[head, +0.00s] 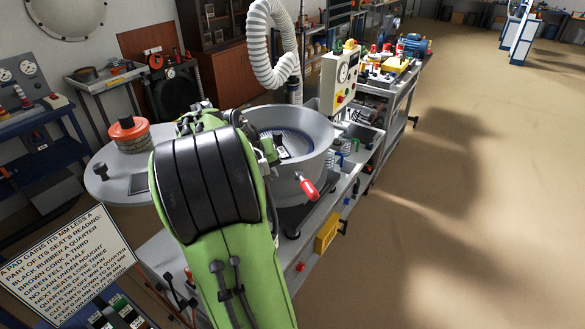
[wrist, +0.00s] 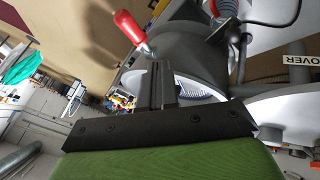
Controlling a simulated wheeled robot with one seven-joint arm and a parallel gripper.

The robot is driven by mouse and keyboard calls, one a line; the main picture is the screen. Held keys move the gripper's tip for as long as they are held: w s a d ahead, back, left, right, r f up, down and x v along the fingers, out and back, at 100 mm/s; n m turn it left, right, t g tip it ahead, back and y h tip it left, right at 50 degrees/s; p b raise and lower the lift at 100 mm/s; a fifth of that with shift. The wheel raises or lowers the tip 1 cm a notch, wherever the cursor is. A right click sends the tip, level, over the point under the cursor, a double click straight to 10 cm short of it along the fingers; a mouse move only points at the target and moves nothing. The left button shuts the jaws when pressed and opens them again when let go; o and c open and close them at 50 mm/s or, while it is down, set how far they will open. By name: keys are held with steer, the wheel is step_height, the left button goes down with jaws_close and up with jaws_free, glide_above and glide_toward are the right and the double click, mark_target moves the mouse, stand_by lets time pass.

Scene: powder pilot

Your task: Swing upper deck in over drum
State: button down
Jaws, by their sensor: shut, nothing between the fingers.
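The drum (head: 318,133) is a wide grey round vessel on the bench right of my arm, with a blue-grey ribbed inside partly visible. A lever with a red grip (head: 307,188) sticks out at its front; the red grip also shows in the wrist view (wrist: 130,28). A flat grey round plate (head: 103,188) lies left of my arm, beside the drum; I cannot tell whether it is the upper deck. My gripper (wrist: 163,72) is shut and empty, apart from the red grip. My arm hides most of the gripper in the head view.
An orange-capped round stack (head: 130,132) sits on the grey plate. A white corrugated hose (head: 284,50) rises behind the drum, near a cream control box (head: 340,78). A text sign (head: 68,262) stands at front left. Open floor (head: 480,190) lies to the right.

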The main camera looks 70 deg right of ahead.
steer(key=s+x, duration=0.2)
steer(key=x, duration=1)
steer(key=shift+s+d+r+b, duration=0.3)
steer(key=shift+s+d, duration=0.05)
steer(key=shift+d, duration=0.1)
